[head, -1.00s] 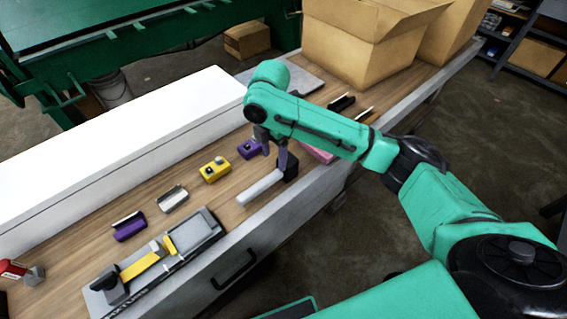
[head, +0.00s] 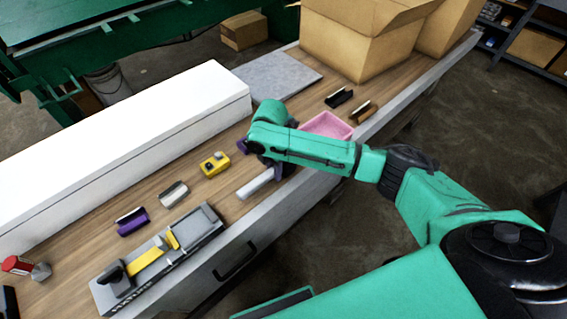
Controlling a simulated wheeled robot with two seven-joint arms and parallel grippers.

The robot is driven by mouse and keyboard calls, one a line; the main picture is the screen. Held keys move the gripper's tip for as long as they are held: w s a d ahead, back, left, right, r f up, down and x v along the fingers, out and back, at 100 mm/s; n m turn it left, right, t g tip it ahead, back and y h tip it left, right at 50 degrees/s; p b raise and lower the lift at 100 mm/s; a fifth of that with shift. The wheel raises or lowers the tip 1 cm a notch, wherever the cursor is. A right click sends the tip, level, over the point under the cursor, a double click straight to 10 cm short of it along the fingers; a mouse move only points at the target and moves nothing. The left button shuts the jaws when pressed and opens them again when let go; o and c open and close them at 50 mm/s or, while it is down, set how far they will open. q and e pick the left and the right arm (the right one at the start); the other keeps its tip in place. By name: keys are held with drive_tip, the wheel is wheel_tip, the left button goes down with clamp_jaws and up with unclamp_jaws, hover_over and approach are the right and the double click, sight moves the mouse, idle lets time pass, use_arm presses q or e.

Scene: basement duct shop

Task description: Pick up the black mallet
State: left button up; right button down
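The mallet lies on the wooden bench with its pale handle (head: 256,184) pointing to the lower left. Its black head is mostly hidden behind my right gripper and forearm. My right gripper (head: 273,169) points down at the head end of the mallet, low over the bench. One dark finger shows beside the handle's upper end. The other finger is largely covered by the arm, so I cannot see whether they close on the mallet. My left gripper is out of view.
A pink tray (head: 327,126) sits just behind my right arm. A yellow device (head: 214,165), purple holder (head: 131,222) and grey-yellow tool (head: 160,258) lie to the left. A long white box (head: 120,150) lines the back; a cardboard box (head: 365,40) stands far right.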

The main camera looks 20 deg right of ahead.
drive_tip(key=shift+r, duration=0.1)
wheel_tip(320, 180, up, 20)
drive_tip(key=shift+b, duration=0.4)
drive_tip(key=c, duration=1.3)
unclamp_jaws()
clamp_jaws()
